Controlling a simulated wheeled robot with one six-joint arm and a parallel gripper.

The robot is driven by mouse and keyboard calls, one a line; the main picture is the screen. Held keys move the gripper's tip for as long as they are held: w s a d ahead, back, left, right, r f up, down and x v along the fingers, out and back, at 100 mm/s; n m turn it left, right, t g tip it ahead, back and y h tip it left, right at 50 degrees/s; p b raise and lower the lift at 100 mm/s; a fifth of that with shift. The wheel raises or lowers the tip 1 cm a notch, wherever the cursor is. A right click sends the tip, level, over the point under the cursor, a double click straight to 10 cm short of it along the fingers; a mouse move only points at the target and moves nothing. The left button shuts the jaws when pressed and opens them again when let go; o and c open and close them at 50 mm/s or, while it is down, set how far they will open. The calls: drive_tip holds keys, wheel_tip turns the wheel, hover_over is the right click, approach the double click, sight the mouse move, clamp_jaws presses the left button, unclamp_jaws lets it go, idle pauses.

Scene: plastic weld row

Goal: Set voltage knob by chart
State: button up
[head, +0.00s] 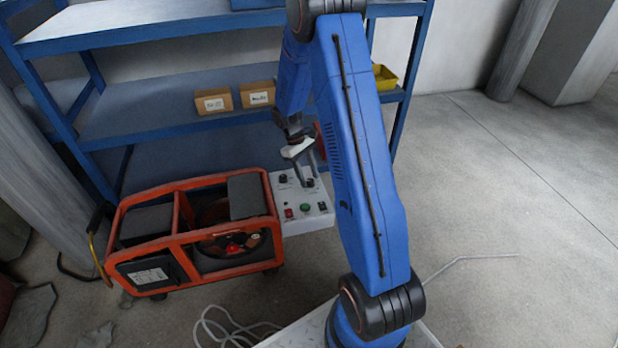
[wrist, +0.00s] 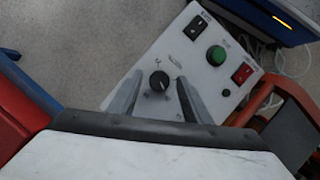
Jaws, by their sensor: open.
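A white control panel (wrist: 175,52) carries a black knob (wrist: 159,81) with a white pointer line, and small dial marks show around it. In the wrist view my gripper (wrist: 157,84) is open, with one grey finger on each side of the knob; I cannot tell whether either finger touches it. In the head view the panel (head: 318,222) sits to the right of the orange machine, and my gripper (head: 308,186) is over its upper part. The panel also has a green button (wrist: 217,56) and a red switch (wrist: 242,74). No readable chart shows.
The orange-framed machine (head: 190,188) stands left of the panel. A blue shelf (head: 175,125) behind holds two cardboard boxes (head: 213,101) (head: 257,94) and a yellow bin (head: 384,77). White cable (head: 228,328) lies on the floor. Open floor (head: 510,230) is at the right.

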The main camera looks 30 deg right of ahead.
drive_tip(key=v, duration=1.6)
drive_tip(key=shift+r, duration=0.4)
drive_tip(key=s+a+r+m+t, duration=0.15)
drive_tip(key=s+a+r, duration=0.25)
drive_tip(key=s+r, duration=0.45)
drive_tip(key=s+a+r+t, duration=0.3)
drive_tip(key=s+a+r, duration=0.1)
drive_tip(key=s+r, duration=0.45)
drive_tip(key=s+a+m+t, duration=0.1)
drive_tip(key=s+a+t, duration=0.1)
drive_tip(key=s, duration=0.8)
drive_tip(key=s+a+m+t+y, duration=0.1)
drive_tip(key=s+a+t, duration=0.1)
drive_tip(key=s, duration=0.8)
drive_tip(key=shift+a+r+t, duration=0.25)
drive_tip(key=shift+a+t, duration=0.1)
drive_tip(key=shift+a, duration=0.15)
